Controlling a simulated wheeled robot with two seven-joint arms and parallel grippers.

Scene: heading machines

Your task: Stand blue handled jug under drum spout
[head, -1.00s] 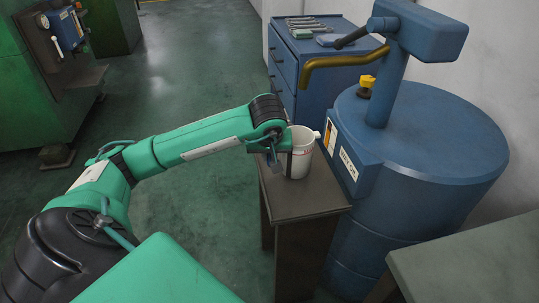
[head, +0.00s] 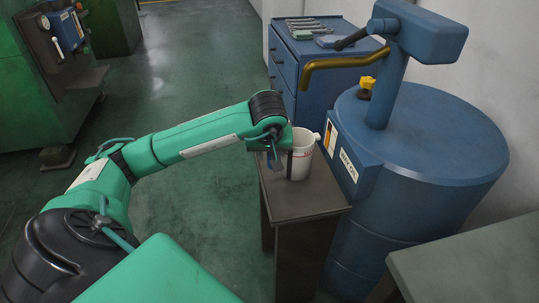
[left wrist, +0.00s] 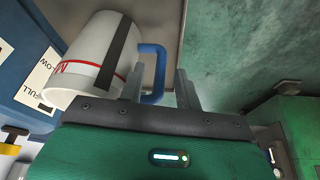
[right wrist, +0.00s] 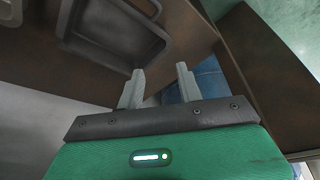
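The white jug (head: 301,154) with red print and a dark stripe stands upright on a small dark stand (head: 315,202). In the head view it appears below the open end of the brass spout (head: 337,63) of the blue drum (head: 430,135). In the left wrist view the jug (left wrist: 92,62) shows its blue handle (left wrist: 153,68). My left gripper (left wrist: 160,84) is open, its fingers apart on either side of the handle's lower part. In the head view the left gripper (head: 274,158) is beside the jug's left side. My right gripper (right wrist: 160,85) is open and empty.
A blue drawer cabinet (head: 283,75) with tools on top stands behind the stand. A grey-green tabletop (head: 470,262) is at lower right. In the right wrist view a dark tray (right wrist: 115,35) lies on a brown surface. Green floor is open to the left.

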